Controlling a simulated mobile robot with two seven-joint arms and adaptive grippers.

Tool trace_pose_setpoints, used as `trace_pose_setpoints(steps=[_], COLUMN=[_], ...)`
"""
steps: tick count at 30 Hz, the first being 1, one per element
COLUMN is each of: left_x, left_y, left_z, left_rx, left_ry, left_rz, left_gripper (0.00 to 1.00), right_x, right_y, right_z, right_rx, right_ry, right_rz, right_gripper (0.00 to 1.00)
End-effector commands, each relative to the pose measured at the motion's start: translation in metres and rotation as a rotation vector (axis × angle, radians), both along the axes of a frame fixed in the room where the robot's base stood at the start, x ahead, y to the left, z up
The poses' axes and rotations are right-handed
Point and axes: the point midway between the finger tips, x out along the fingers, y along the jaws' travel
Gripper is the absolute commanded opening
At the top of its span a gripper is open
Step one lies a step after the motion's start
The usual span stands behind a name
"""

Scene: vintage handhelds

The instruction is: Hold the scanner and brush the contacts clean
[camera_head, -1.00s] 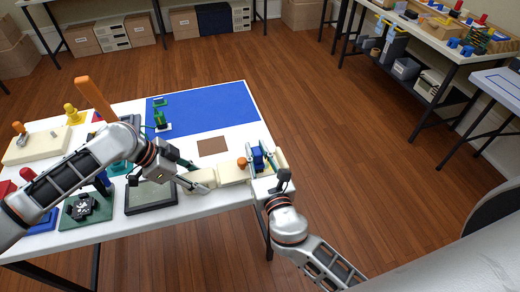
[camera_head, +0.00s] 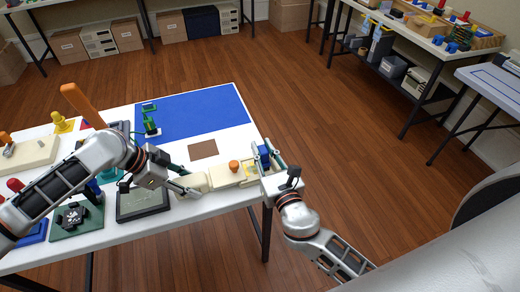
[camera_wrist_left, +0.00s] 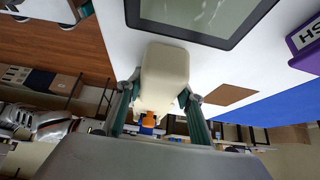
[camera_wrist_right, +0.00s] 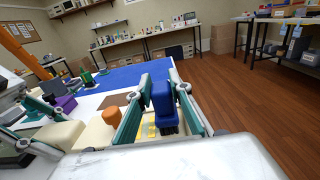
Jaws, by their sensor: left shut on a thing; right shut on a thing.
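The cream scanner (camera_head: 222,176) with an orange knob (camera_head: 234,166) lies lengthwise near the table's front right corner. My left gripper (camera_head: 184,187) is shut on its left end; in the left wrist view the scanner (camera_wrist_left: 165,75) sits between the fingers. My right gripper (camera_head: 270,160) is shut on the blue brush (camera_head: 264,154), at the scanner's right end. In the right wrist view the brush (camera_wrist_right: 163,102) is upright, dark bristles down, beside yellow contacts (camera_wrist_right: 150,131) in the scanner's end. I cannot tell whether the bristles touch them.
A dark-framed grey tray (camera_head: 142,202) lies left of the scanner. A brown patch (camera_head: 203,149) and a blue mat (camera_head: 192,112) lie behind it. Several devices crowd the table's left side. The floor to the right is open.

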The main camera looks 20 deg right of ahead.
Motion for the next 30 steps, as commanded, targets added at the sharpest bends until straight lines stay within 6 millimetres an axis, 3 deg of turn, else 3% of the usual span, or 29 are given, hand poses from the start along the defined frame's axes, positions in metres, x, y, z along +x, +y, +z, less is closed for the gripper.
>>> trace_pose_setpoints(steps=[4, 8, 24, 30], left_x=[0.002, 0.002, 0.001, 0.001], left_y=[-0.002, -0.001, -0.002, -0.002], left_z=[0.004, 0.004, 0.004, 0.003], left_rx=[-0.008, -0.008, -0.007, -0.006], left_ry=[-0.003, -0.004, -0.002, -0.002], left_rz=[0.003, 0.004, 0.002, 0.002], left_gripper=[0.0, 0.0, 0.0, 0.0], right_x=[-0.001, -0.001, -0.001, 0.0], right_y=[-0.011, -0.008, 0.03, 0.032], right_z=[-0.002, -0.002, 0.0, 0.001], right_rx=[-0.003, -0.002, 0.001, 0.0], right_ry=[0.007, 0.006, 0.005, 0.003], right_rz=[-0.001, -0.001, 0.001, 0.001], right_gripper=[0.0, 0.0, 0.0, 0.0])
